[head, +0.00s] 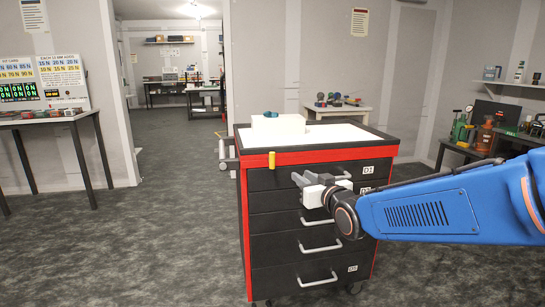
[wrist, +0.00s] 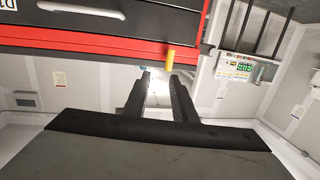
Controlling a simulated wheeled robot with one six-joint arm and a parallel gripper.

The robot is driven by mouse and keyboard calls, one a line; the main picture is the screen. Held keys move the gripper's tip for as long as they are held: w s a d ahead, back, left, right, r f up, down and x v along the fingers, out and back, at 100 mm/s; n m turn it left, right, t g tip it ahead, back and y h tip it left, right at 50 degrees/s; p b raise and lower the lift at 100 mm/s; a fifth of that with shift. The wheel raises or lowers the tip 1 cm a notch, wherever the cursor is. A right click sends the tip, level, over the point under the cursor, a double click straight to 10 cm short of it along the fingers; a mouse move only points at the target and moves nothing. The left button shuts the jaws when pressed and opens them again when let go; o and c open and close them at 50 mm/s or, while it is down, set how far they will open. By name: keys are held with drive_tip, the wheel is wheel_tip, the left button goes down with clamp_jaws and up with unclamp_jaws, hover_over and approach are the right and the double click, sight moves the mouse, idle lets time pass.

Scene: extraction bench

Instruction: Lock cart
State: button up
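The cart (head: 305,157) is a black drawer cabinet with red edges, standing upright on castors. A short yellow lever (head: 271,160) stands vertically at the upper left of its front, beside the top drawer. In the wrist view the yellow lever (wrist: 170,60) shows just past my fingertips, nearer the right finger. My gripper (head: 297,179) is in front of the top drawer, to the right of the lever and a little lower. In the wrist view my gripper (wrist: 160,78) has a clear gap between its fingers and holds nothing. The gripper partly hides the top drawer's handle.
A white box (head: 278,129) with a small teal item (head: 270,114) sits on the cart top. Drawer handles (head: 320,246) stick out of the front. A side table (head: 62,119) is at left, a bench (head: 470,150) at right. The floor left of the cart is clear.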

sight(273, 156)
drive_tip(key=shift+t+y, duration=0.3)
drive_tip(key=shift+y, duration=0.2)
drive_tip(key=x, duration=0.6)
drive_tip(key=a+x, duration=0.1)
drive_tip(key=x, duration=0.6)
drive_tip(key=s+a+r+x, duration=0.1)
drive_tip(key=x, duration=0.5)
drive_tip(key=shift+w, duration=0.25)
clamp_jaws()
